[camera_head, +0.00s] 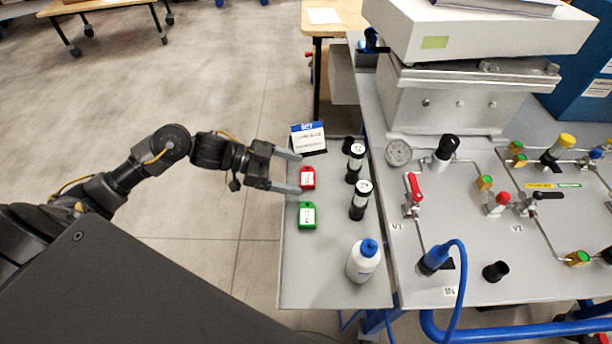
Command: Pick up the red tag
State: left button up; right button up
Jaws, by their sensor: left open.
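The red tag (307,178) with a white label lies on the grey side shelf (300,275), towards its left edge. My left gripper (300,172) comes in from the left and is open. One finger is above the tag in the picture and the other is just below its left side. I cannot tell how high the fingers are over the shelf. A green tag (307,216) lies just below the red one, apart from it. My right gripper is not in view.
Two black cylinders (360,200) stand right of the tags. A white bottle with a blue cap (363,262) stands nearer. A small sign (308,138) stands behind the red tag. The analyser panel (450,215) with valves and a gauge (398,152) is at right.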

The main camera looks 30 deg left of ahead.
aim_at(300, 176)
pick_arm(q)
jog(key=shift+x, duration=1.25)
jog(key=c, duration=1)
jog(key=shift+c, duration=0.2)
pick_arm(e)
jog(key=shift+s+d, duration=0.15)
pick_arm(q)
jog(key=shift+r, duration=0.1)
